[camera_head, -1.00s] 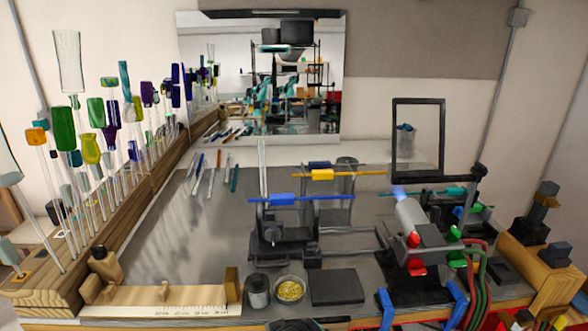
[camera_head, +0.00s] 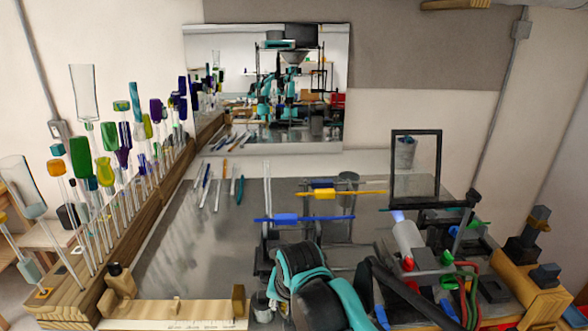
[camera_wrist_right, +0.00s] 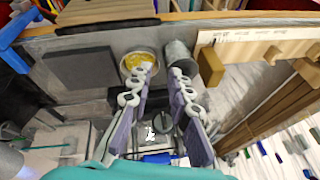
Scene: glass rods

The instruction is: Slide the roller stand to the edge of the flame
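The roller stand (camera_head: 267,240) is a dark metal frame left of the burner, carrying a glass rod with a blue block (camera_head: 287,218). My right gripper (camera_head: 298,268) covers its front and right part in the head view. In the right wrist view the gripper (camera_wrist_right: 160,88) is open, its two fingers apart over the stand (camera_wrist_right: 152,136), with a dark block between them. I cannot tell whether either finger touches it. The burner (camera_head: 408,238) stands to the right with a bluish flame (camera_head: 397,216) at its mouth. My left gripper is not in view.
A second rod with a yellow block (camera_head: 323,193) lies behind. A bowl of yellow bits (camera_wrist_right: 140,62), a grey cup (camera_wrist_right: 178,56) and a dark pad (camera_wrist_right: 80,80) are near the table front. A framed pane (camera_head: 415,165) stands behind the burner.

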